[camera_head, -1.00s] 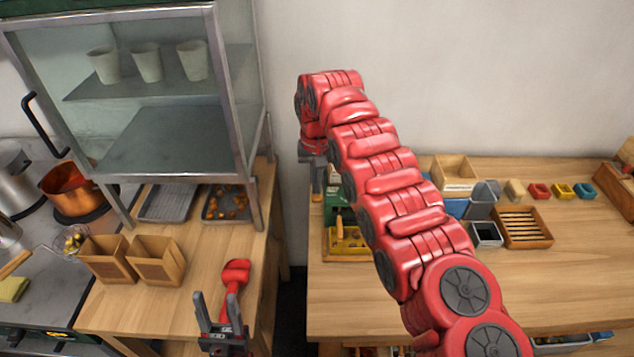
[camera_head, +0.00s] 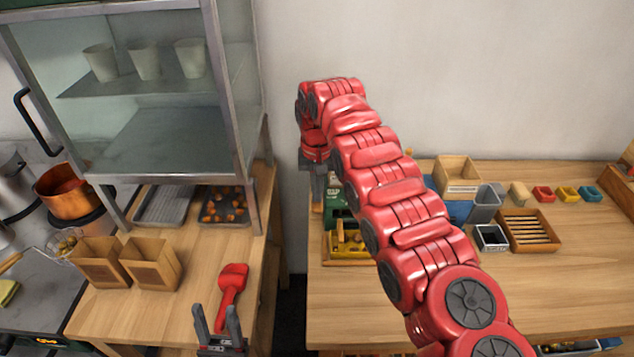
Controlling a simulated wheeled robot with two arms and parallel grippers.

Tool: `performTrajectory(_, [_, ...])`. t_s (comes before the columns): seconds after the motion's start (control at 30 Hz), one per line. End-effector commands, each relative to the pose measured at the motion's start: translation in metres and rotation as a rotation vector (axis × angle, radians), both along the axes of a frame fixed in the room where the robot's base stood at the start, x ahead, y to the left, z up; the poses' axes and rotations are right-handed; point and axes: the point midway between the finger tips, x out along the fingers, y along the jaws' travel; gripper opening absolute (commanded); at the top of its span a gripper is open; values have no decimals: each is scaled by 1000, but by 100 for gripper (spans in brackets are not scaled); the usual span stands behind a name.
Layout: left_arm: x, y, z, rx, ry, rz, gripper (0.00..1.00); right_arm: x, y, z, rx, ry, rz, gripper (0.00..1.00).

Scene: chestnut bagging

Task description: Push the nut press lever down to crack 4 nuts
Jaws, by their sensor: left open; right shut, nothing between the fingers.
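A green piece of equipment (camera_head: 338,213), probably the nut press, stands at the left end of the right table, mostly hidden behind my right arm. A yellow tray-like part (camera_head: 346,243) is in front of it. My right gripper (camera_head: 318,208) points down beside the green equipment, shut; a small wood-coloured piece shows by its fingertips, and I cannot tell if they touch. No lever can be made out clearly. Brown nuts (camera_head: 224,211) lie on a dark tray under the glass cabinet. My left gripper (camera_head: 218,318) is open and empty at the bottom, near the red scoop (camera_head: 232,283).
Two wooden boxes (camera_head: 150,262) stand on the left table, with a wire skimmer (camera_head: 65,243) and copper pot (camera_head: 66,192) beyond. A slatted wooden tray (camera_head: 530,231), grey bin (camera_head: 485,203) and small coloured trays (camera_head: 567,194) sit on the right table. Its front right is clear.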

Motion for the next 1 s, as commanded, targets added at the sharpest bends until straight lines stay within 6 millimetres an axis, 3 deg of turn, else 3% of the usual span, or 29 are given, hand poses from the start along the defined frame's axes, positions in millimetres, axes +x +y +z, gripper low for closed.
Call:
performTrajectory(0.17, [0,0,-3,0,0,0,50,-1,0,-3,-1,2,0,0])
performTrajectory(0.6, [0,0,-40,0,0,0,50,-5,0,-25,-1,6,2,0])
performTrajectory(1.0, [0,0,-41,0,0,0,50,-5,1,-24,-1,5,1,0])
